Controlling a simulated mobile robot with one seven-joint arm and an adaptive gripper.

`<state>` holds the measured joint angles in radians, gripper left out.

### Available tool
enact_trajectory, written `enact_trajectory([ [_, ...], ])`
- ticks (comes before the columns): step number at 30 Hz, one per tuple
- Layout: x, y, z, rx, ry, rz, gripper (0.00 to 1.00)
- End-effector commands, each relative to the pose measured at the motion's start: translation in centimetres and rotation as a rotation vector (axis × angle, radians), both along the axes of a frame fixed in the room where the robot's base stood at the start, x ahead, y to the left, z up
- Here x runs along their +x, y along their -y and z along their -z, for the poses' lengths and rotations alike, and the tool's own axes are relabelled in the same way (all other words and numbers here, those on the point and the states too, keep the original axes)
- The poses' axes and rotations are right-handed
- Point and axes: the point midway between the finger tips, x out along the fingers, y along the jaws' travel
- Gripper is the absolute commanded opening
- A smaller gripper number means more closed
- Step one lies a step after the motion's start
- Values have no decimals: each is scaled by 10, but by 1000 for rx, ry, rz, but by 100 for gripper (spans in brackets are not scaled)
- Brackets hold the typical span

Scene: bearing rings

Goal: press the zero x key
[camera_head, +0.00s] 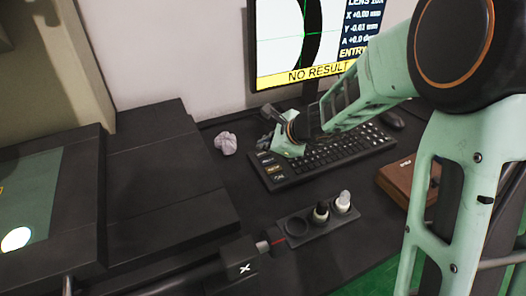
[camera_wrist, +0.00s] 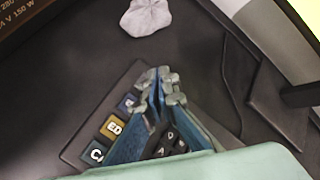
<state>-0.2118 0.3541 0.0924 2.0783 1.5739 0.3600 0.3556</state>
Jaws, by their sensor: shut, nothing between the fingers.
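The black keyboard (camera_head: 335,153) lies on the dark desk below the monitor. A column of label keys runs down its left end. In the wrist view these are a blue key (camera_wrist: 127,103), a yellow key (camera_wrist: 113,127) and a teal key (camera_wrist: 96,152). Their labels are too small or blurred to read surely, so I cannot tell which is zero x. My gripper (camera_wrist: 160,86) is shut and empty, above the keyboard's left end, to the right of the coloured keys in the wrist view. In the head view my gripper (camera_head: 267,142) hides part of the keyboard's upper left. Contact cannot be told.
The monitor (camera_head: 293,77) shows "NO RESULT" on a yellow band, with X +0.00 and Y -0.61. Crumpled paper (camera_head: 225,143) lies left of the keyboard. A tray (camera_head: 297,228) with two small bottles stands in front. A brown box (camera_head: 400,180) and a mouse (camera_head: 392,119) are at right.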

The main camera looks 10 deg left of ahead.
Motion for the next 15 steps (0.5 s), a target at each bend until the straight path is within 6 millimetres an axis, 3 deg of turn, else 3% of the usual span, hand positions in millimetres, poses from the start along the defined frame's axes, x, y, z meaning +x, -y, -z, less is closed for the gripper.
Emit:
enact_trajectory([
  [8, 0, 0, -2, 0, 1, 1, 0],
  [15, 0, 0, -25, 1, 1, 0, 0],
])
